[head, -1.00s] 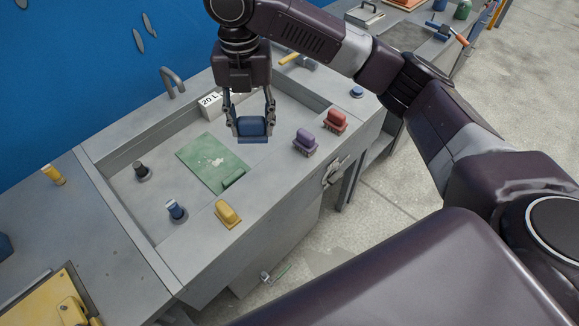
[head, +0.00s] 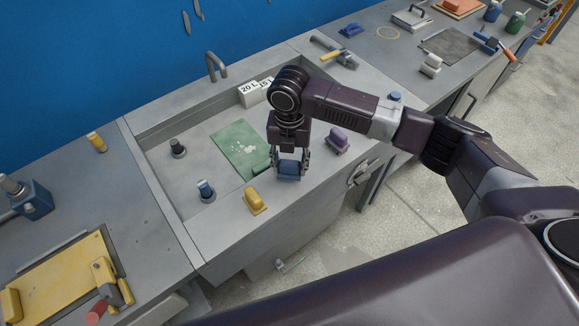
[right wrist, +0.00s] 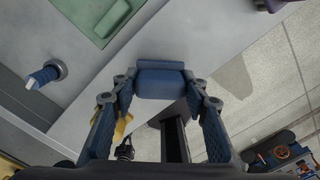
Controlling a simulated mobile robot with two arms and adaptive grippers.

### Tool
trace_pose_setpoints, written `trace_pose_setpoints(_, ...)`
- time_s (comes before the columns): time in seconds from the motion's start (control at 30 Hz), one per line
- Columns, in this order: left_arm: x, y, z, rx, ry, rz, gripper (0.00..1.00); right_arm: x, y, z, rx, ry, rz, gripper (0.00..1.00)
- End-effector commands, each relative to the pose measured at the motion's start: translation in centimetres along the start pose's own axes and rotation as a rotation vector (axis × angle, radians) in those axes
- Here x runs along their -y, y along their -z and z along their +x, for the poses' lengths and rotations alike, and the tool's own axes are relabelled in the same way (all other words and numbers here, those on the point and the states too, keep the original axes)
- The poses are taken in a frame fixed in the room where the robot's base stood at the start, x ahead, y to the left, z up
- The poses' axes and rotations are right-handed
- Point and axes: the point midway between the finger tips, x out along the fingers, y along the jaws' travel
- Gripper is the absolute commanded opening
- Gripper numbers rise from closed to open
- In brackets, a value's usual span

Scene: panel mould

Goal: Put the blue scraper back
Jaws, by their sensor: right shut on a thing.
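The blue scraper (head: 288,171) is held between the fingers of my right gripper (head: 289,174). In the head view it is at the sink's front ledge, between the yellow scraper (head: 255,201) and the purple scraper (head: 337,140). The right wrist view shows the blue scraper (right wrist: 160,82) across the fingertips, with the ledge (right wrist: 105,90) beyond it. I cannot tell whether its underside touches the ledge. My left gripper is not in view.
A white number block (head: 255,92) stands at the back. The yellow panel (head: 70,283) lies at the left.

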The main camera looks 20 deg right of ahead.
Motion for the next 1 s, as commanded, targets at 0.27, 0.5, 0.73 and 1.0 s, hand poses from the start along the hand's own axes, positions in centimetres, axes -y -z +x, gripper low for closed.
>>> trace_pose_setpoints(0.27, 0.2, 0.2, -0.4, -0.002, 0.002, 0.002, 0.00, -0.1, 0.0, 2.1, 0.001, -0.002, 0.000, 0.19)
trace_pose_setpoints(0.5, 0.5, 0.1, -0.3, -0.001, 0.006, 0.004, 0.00, -0.1, 0.0, 2.3, 0.001, -0.001, 0.000, 0.19)
trace_pose_setpoints(0.73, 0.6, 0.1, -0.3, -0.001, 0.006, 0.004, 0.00, -0.1, 0.0, 2.4, 0.001, -0.001, 0.000, 0.59)
trace_pose_setpoints(1.0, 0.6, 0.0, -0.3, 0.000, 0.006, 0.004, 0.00, -0.1, 0.0, 2.3, 0.001, -0.001, 0.001, 0.59)
